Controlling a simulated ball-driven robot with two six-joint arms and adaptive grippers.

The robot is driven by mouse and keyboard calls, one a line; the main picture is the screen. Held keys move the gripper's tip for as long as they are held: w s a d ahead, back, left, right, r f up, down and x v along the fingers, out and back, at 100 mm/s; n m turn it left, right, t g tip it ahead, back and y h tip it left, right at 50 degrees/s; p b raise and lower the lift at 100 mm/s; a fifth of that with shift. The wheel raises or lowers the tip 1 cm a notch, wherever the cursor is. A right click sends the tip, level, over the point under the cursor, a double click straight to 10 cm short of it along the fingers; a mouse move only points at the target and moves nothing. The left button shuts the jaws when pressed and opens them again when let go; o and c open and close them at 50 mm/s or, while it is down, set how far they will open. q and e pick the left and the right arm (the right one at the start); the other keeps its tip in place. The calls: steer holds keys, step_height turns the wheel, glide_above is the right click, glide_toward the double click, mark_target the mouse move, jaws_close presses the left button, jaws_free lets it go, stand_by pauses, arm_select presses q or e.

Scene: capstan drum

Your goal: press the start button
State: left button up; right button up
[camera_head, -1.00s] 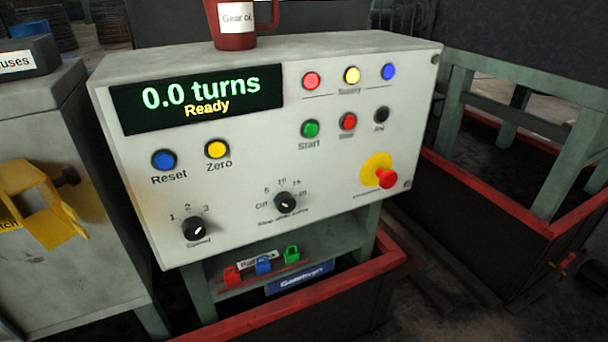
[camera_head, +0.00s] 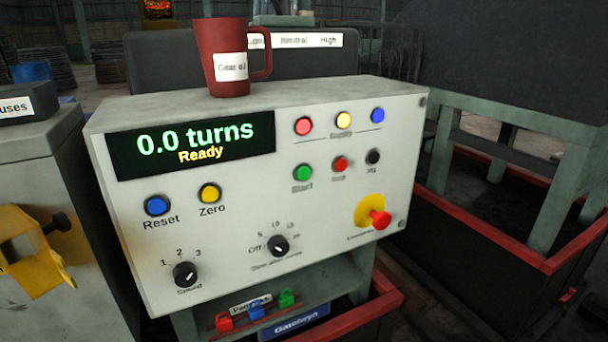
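The green start button (camera_head: 302,173) sits on the front of a light grey control box (camera_head: 330,222), right of its middle, with the label "Start" under it. A red button (camera_head: 340,164) and a black button (camera_head: 373,157) stand to its right in the same row. The display (camera_head: 195,146) reads "0.0 turns" and "Ready". Neither of my grippers shows in the head view.
A red mug (camera_head: 227,62) labelled as gear oil stands on top of the box. A red emergency knob (camera_head: 380,219) sticks out at lower right. A yellow bracket (camera_head: 32,252) juts from the cabinet at left. Red-edged bins (camera_head: 500,240) stand at right.

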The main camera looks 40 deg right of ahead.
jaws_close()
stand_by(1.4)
